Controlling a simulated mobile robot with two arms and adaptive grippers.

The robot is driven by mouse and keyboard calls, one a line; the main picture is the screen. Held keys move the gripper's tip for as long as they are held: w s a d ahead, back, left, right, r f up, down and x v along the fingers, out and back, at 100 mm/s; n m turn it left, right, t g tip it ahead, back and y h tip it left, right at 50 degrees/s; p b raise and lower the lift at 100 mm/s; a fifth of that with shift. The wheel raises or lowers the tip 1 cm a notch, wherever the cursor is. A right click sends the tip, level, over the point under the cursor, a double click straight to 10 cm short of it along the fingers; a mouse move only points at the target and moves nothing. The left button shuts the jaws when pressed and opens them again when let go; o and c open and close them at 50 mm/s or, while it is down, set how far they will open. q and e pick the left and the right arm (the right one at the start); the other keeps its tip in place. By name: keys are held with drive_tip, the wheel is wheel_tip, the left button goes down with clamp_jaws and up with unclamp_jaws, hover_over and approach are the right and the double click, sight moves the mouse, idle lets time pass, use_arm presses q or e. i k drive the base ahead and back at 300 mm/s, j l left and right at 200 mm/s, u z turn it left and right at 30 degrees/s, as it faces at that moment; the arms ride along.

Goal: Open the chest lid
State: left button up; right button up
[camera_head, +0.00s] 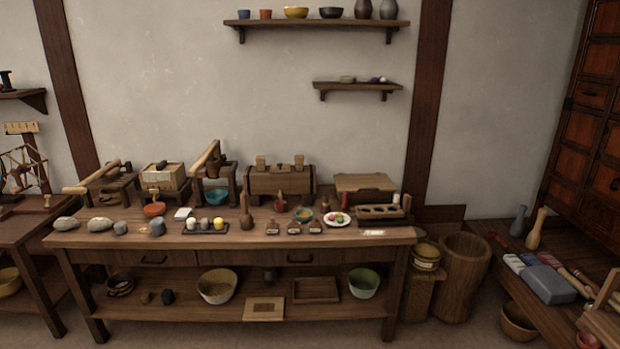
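A brown wooden chest-like box (280,182) stands at the back middle of the long wooden table, against the wall. Two lighter wooden pieces stick up at its top, and its top looks closed. A low wooden box with a flat top board (365,183) stands to its right. I cannot tell for certain which of the two is the chest. Small bottles and jars stand in front of the first box and hide part of its lower front. Neither of my grippers is in view.
The long table (400,236) holds stones, a wooden bottle (246,213), a plate (337,219) and wooden presses. Bowls and a tray (316,290) are on its lower shelf. A barrel (463,278) and a crowded bench (505,262) stand right. Floor shows in front.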

sight(381, 182)
drive_tip(key=i, duration=1.05)
drive_tip(key=i+z, duration=0.1)
drive_tip(key=i, duration=1)
drive_tip(key=j, duration=0.1)
